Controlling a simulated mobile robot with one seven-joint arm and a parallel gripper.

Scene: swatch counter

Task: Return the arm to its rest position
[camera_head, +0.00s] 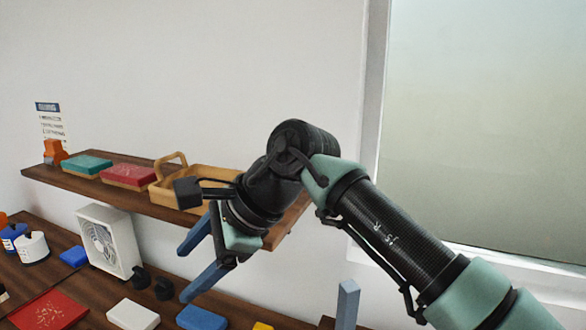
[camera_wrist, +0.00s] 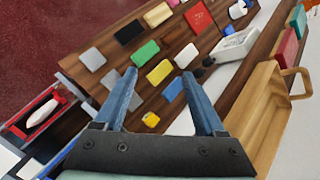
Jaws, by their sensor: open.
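My gripper (camera_head: 206,268) is raised in front of the wooden shelf, above the counter's right part. Its two blue fingers are spread apart with nothing between them. In the wrist view my gripper (camera_wrist: 164,92) also shows open and empty, with the counter and its coloured blocks below and beyond the fingertips. My arm reaches up from the lower right of the head view and bends down at the wrist.
A shelf (camera_head: 140,193) holds a wooden basket (camera_head: 213,174), a red block (camera_head: 128,174) and a teal block (camera_head: 87,165). The counter (camera_wrist: 150,100) below bears several blocks and a white fan-like box (camera_head: 108,240). A window (camera_head: 480,120) is at right.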

